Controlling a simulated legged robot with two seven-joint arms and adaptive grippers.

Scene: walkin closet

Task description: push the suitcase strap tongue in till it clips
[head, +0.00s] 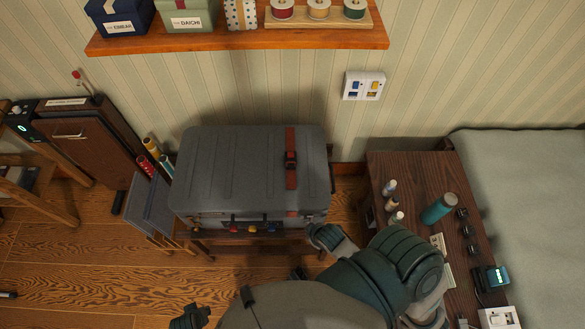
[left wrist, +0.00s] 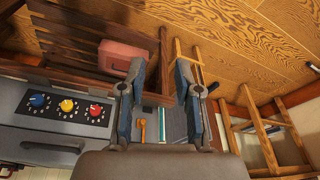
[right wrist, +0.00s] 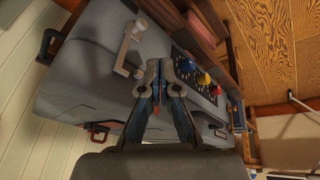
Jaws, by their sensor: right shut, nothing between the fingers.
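The grey suitcase (head: 235,180) lies flat on a low wooden stand, its lid shut. A red strap (head: 291,178) runs over the right part of its lid, with a dark buckle (head: 291,158) midway. Whether the tongue is clipped cannot be told. My right gripper (head: 314,232) is at the suitcase's front right corner; in the right wrist view (right wrist: 160,66) its fingers are shut and empty, in front of the suitcase side (right wrist: 85,70). My left gripper (left wrist: 160,68) is open and empty; in the left wrist view, the suitcase front with three coloured dials (left wrist: 67,105) is to its left.
A wooden shelf (head: 240,42) with boxes and spools hangs above the suitcase. A dark side table (head: 405,170) with bottles stands right, beside a grey bed (head: 530,190). A brown cabinet (head: 80,140) and a blue-grey folded bin (head: 148,205) stand left. Wooden floor (head: 90,270) is open front left.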

